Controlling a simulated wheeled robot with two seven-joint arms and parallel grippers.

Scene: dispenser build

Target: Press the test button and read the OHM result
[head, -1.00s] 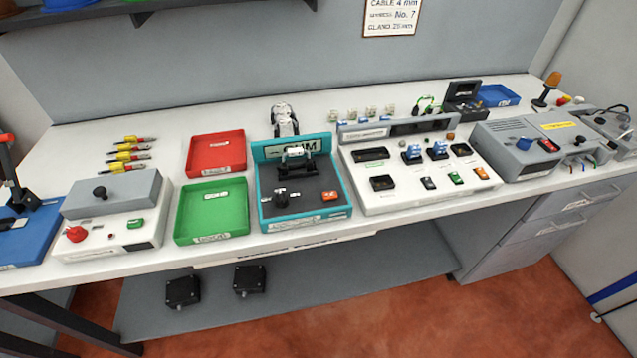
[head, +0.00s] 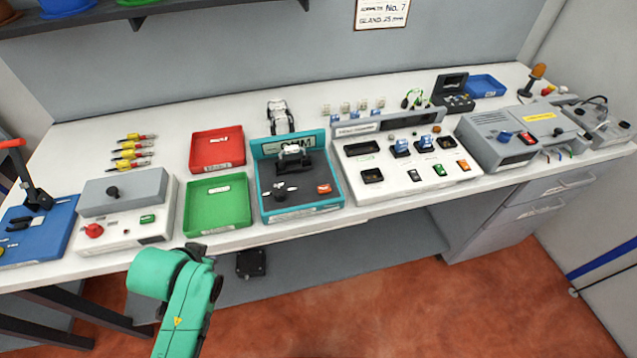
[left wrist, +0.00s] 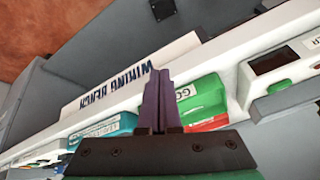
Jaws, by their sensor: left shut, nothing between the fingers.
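The teal OHM tester (head: 264,207) stands on the bench right of the green tray. Its upright back panel bears a sign, partly hidden by a white cylindrical part in a black holder (head: 291,160). No reading is legible. My left gripper (left wrist: 158,75) shows in the left wrist view, shut and empty, in front of the bench edge near the green tray (left wrist: 203,97); the tester's teal edge (left wrist: 110,127) is beside it. My right gripper is not in view.
A red tray (head: 217,149) lies behind the green tray. A grey-topped white box (head: 125,214) with red and green buttons stands left. A white panel (head: 400,180) with sockets and switches stands right of the tester. My green left arm rises before the bench.

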